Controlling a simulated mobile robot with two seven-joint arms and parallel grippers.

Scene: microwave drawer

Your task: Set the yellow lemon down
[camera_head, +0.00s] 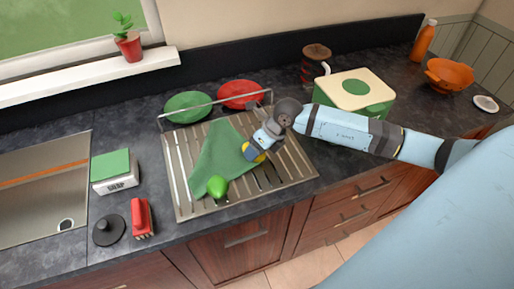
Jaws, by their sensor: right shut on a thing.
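The yellow lemon (250,151) is at the right edge of a green cloth (213,150) in a metal dish rack (181,193). My right gripper (257,150) is shut on the lemon and covers much of it. I cannot tell whether the lemon touches the cloth or rack beneath it. My left gripper is not in view.
A green plate (188,106) and a red plate (240,94) stand at the rack's back. A green and cream box (355,92) sits to the right, beyond my arm. A soap box (115,173), red brush (142,217) and sink (40,190) are on the left.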

